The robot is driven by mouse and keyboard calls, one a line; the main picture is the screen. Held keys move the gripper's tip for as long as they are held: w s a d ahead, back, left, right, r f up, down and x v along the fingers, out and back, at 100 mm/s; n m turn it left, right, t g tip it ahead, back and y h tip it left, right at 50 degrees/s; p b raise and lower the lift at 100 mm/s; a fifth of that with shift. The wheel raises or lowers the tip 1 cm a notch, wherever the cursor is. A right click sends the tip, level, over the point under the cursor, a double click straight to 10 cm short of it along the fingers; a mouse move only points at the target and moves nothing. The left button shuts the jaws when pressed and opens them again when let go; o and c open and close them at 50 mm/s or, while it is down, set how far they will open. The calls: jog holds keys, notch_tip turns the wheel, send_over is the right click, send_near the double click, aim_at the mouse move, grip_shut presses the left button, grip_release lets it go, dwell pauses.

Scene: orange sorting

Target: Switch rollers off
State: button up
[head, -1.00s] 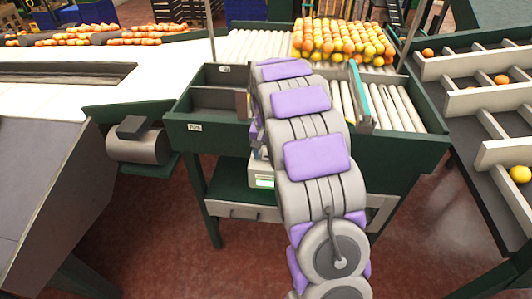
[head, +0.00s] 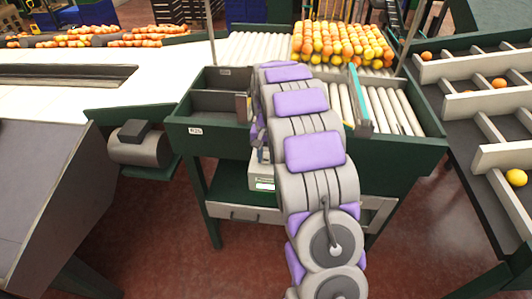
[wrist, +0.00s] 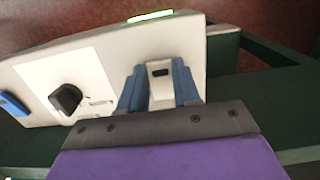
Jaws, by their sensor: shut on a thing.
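A pale control box (wrist: 50,72) fills much of the wrist view, with a black knob (wrist: 66,98), a blue part (wrist: 14,103) at its left and a lit green strip (wrist: 150,16) at its edge. My gripper (wrist: 159,82) has its two blue-grey fingers on either side of a white switch piece (wrist: 159,72) with a dark slot, and is shut on it. In the head view the control box (head: 262,176) sits under the roller table, partly behind my arm, which also hides most of my gripper. The rollers (head: 388,108) lie in the table top.
Many oranges (head: 342,44) lie on the rollers at the back. The green table frame (head: 420,142) surrounds the rollers. A white conveyor (head: 150,68) and a motor (head: 140,146) are at left. Divided sorting lanes (head: 490,100) are at right. The floor below the table is clear.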

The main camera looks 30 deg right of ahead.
jog(key=shift+w+d+r+g+y+p, duration=0.15)
jog(key=shift+w+r+g+y+p, duration=0.2)
jog(key=shift+g+p, duration=0.7)
jog(key=shift+f+y+p, duration=0.15)
jog(key=shift+y+p, duration=0.1)
jog(key=shift+p, duration=0.4)
jog(key=o, duration=1.1)
jog(key=shift+c, duration=0.2)
jog(key=p+v, duration=0.8)
jog(key=v, duration=0.9)
jog(key=shift+d+p, duration=0.2)
jog(key=shift+p, duration=0.15)
